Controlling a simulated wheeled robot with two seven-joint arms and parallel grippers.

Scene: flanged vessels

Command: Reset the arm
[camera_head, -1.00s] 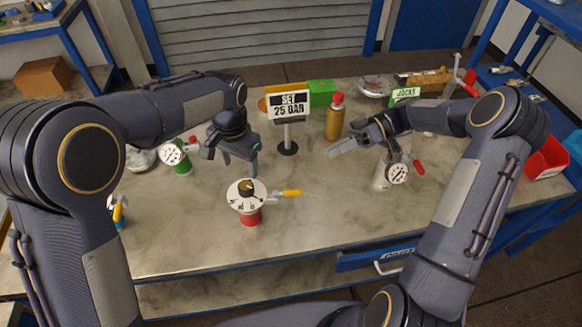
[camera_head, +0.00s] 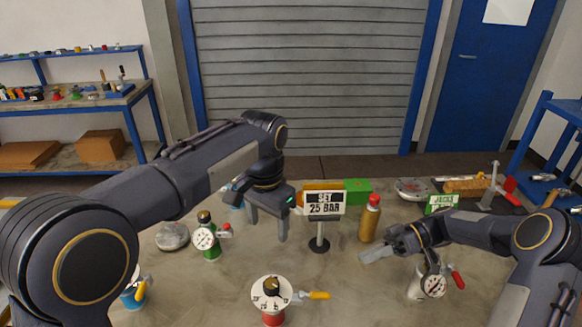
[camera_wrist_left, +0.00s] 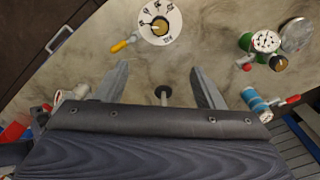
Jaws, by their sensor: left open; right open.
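My left gripper (camera_head: 268,222) hangs over the bench left of the sign, with its fingers apart and nothing between them. Its two fingers also show spread in the left wrist view (camera_wrist_left: 160,88), with the sign's round base below and between them. My right gripper (camera_head: 384,250) is over the right part of the bench, just behind a white vessel with a gauge (camera_head: 432,285). It is empty, and my right forearm lies to its right. The sign (camera_head: 325,204) reads "SET 25 BAR".
A red vessel with a white dial (camera_head: 271,294) and yellow handle stands at front centre. A green vessel with a gauge (camera_head: 206,238) and a blue one (camera_head: 133,295) are at left. A brown bottle (camera_head: 370,218) and green box (camera_head: 357,191) stand behind. Bare bench lies between them.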

